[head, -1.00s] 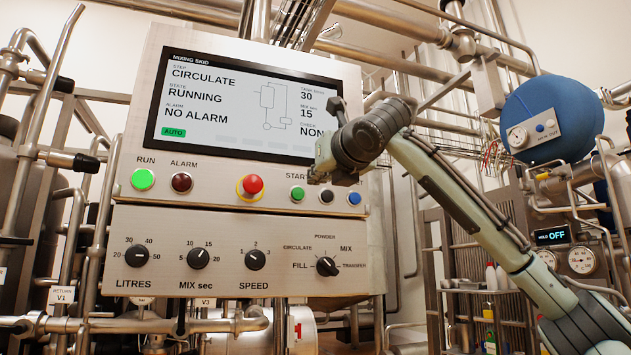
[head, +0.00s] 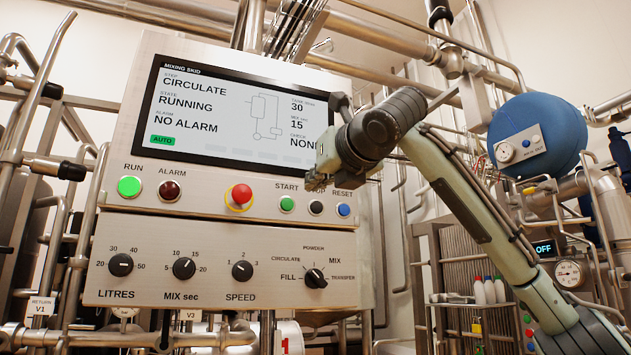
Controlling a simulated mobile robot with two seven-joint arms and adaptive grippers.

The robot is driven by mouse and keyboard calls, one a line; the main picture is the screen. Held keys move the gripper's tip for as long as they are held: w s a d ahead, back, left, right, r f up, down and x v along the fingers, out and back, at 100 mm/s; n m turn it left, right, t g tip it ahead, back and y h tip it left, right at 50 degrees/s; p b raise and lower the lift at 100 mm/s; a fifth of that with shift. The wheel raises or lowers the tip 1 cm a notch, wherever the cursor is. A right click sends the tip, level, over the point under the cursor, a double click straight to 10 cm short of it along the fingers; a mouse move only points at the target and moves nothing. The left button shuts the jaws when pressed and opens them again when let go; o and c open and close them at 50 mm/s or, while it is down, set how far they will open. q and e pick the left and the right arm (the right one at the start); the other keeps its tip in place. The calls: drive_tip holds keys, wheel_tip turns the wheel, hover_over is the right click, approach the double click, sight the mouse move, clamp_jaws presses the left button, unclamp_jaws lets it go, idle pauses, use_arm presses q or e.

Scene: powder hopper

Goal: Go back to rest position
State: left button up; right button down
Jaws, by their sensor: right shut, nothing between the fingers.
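My right arm comes in from the lower right, and its gripper (head: 324,170) is in front of the right part of the control panel (head: 160,220). The fingers look closed with nothing between them, near the START button (head: 287,204) and over part of the STOP label. The green RUN light (head: 130,187) is lit. The screen (head: 225,130) reads CIRCULATE, RUNNING, NO ALARM. The gripper hides the screen's lower right corner. My left gripper is not in view.
Steel pipes (head: 40,110) stand left of the panel and others cross behind it. A blue round vessel (head: 537,125) with a gauge is at the right. White bottles (head: 489,291) stand low at the right, near a display reading OFF (head: 543,248).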

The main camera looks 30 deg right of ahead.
drive_tip(key=shift+w, duration=0.1)
